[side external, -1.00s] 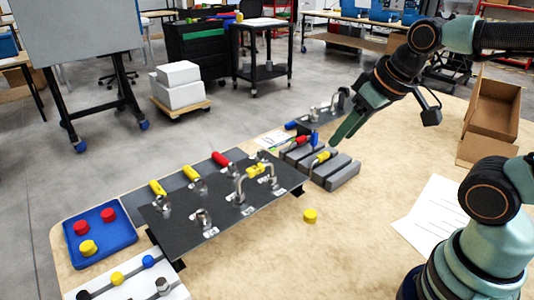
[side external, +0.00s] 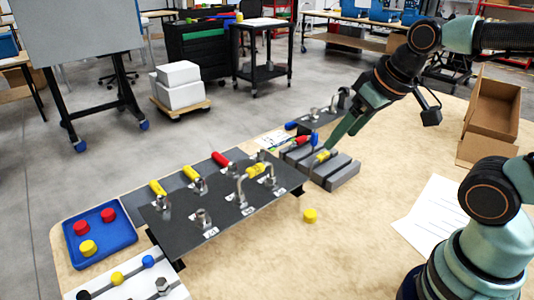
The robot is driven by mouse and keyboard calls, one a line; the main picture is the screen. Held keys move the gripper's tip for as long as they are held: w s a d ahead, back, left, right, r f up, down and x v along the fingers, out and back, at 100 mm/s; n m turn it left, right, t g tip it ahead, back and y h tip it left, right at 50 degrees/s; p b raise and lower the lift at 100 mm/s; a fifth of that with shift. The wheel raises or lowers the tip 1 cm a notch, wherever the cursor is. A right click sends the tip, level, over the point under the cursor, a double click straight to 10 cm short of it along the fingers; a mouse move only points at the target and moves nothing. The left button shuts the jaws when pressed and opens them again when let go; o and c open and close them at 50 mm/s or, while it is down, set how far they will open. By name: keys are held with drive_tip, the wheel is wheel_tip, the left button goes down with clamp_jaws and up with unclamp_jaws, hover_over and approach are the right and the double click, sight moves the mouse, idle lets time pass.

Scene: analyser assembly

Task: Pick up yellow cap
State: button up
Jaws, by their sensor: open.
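A small yellow cap (side external: 310,215) stands alone on the tan tabletop, right of the dark panel's near right corner. Another yellow cap (side external: 88,247) lies in the blue tray (side external: 120,235) at the left, with two red caps (side external: 108,215). My gripper (side external: 344,135) is up and behind the lone yellow cap, pointing down and left above the grey blocks. It is open and holds nothing that I can see. It is well apart from both yellow caps.
The dark panel (side external: 222,228) with yellow- and red-handled clamps fills the middle left. Grey slotted blocks (side external: 342,175) with handled tools stand behind the lone cap. White paper (side external: 432,212) and a cardboard box (side external: 492,110) lie at the right. The tabletop around the lone cap is clear.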

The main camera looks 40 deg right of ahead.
drive_tip(key=shift+w+f, duration=0.1)
drive_tip(key=m+g, duration=0.6)
drive_tip(key=m, duration=0.9)
hover_over(311, 213)
wheel_tip(311, 213, down, 12)
drive_tip(key=f, duration=0.6)
drive_tip(key=shift+s+a+f, duration=0.15)
drive_tip(key=shift+s, duration=0.1)
drive_tip(key=shift+w+f, duration=0.15)
drive_tip(key=shift+f, duration=1.4)
drive_tip(key=shift+w+f, duration=0.1)
drive_tip(key=shift+f, duration=1.4)
clamp_jaws()
